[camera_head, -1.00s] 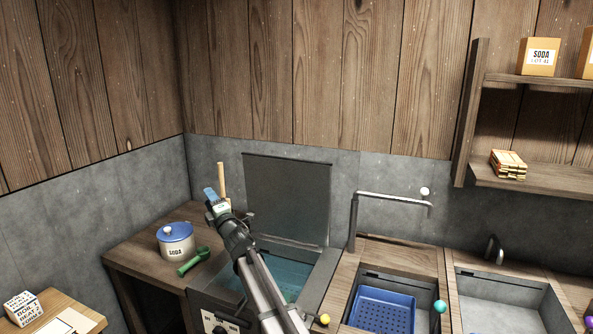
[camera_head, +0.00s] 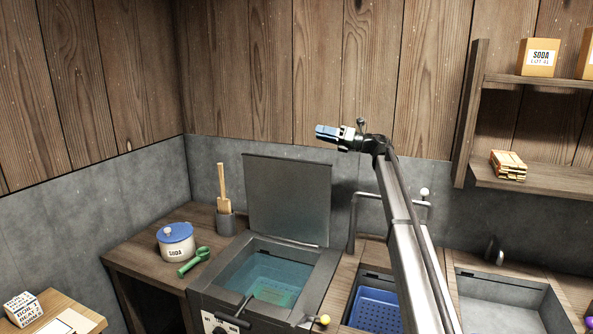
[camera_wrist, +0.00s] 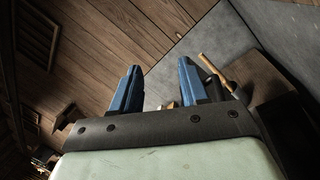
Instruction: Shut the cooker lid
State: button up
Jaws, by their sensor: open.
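The cooker (camera_head: 205,291) stands left of the sinks, with teal liquid (camera_head: 270,277) in its open well. Its grey lid (camera_head: 288,199) stands upright along the back edge, open. My gripper (camera_head: 322,132) is raised above and to the right of the lid's top edge, pointing left, apart from the lid. In the wrist view its two blue fingers (camera_wrist: 160,90) are spread with nothing held between them. The lid cannot be made out in the wrist view.
A bent metal rail with a white knob (camera_head: 425,191) rises right of the lid. A blue basket (camera_head: 372,310) sits in the middle basin, partly behind my arm.

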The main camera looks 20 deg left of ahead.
aim_at(297, 169)
jog(key=w+d+f+m+g+h, duration=0.1)
jog(key=w+f+h, duration=0.15)
jog(key=f, duration=0.25)
jog(key=w+d+f+g+h, duration=0.1)
jog(key=d+f+g+h, duration=0.15)
jog(key=f, duration=0.35)
jog(key=shift+t, duration=0.45)
jog(key=x, duration=1.4)
jog(key=shift+s+a+f, duration=0.1)
jog(key=shift+s+a, duration=0.1)
jog(key=shift+c, duration=0.2)
grip_shut()
